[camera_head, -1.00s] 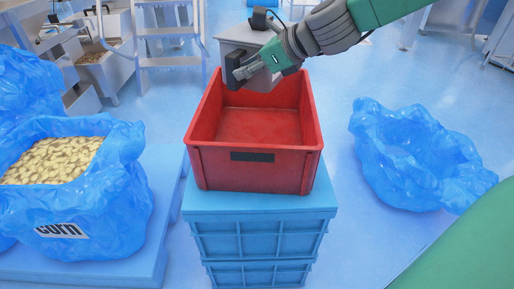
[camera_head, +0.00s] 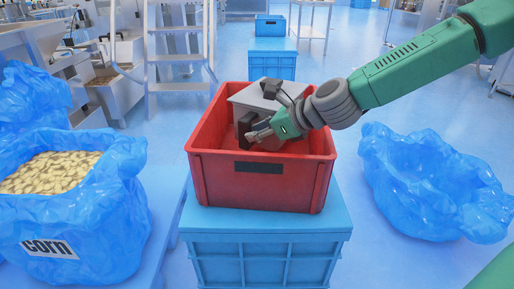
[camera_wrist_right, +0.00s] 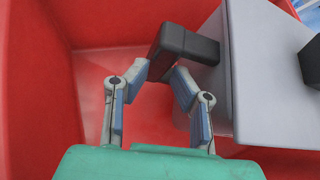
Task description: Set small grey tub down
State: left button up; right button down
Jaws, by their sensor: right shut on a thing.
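The small grey tub (camera_head: 262,92) is within the far part of the red crate (camera_head: 220,180); its top rises above the far rim. In the wrist view the tub (camera_wrist_right: 262,75) is on the right, with red crate walls around. My right gripper (camera_head: 252,134) is shut on the tub's black handle (camera_wrist_right: 185,45), on its near side. The wrist view shows both fingers (camera_wrist_right: 162,76) closed at the handle. I cannot tell whether the tub's base touches the crate floor. My left gripper is not in view.
The crate stands on a blue stacked box (camera_head: 265,225). A blue bag of corn (camera_head: 90,225) stands at left, and an open blue bag (camera_head: 430,190) lies on the floor at right. Steps (camera_head: 178,50) and machines stand behind left. Another blue box (camera_head: 272,63) stands behind.

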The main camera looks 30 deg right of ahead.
jog(key=shift+f+b, duration=0.55)
jog(key=shift+f, duration=1.05)
jog(key=shift+f+b, duration=0.4)
jog(key=shift+f, duration=0.25)
jog(key=c, duration=1.3)
grip_release()
jog(key=shift+c, duration=0.2)
jog(key=shift+r, duration=0.1)
jog(key=shift+r+p, duration=0.3)
jog(key=p, duration=0.8)
send_near(251, 146)
jog(key=shift+v, duration=2.25)
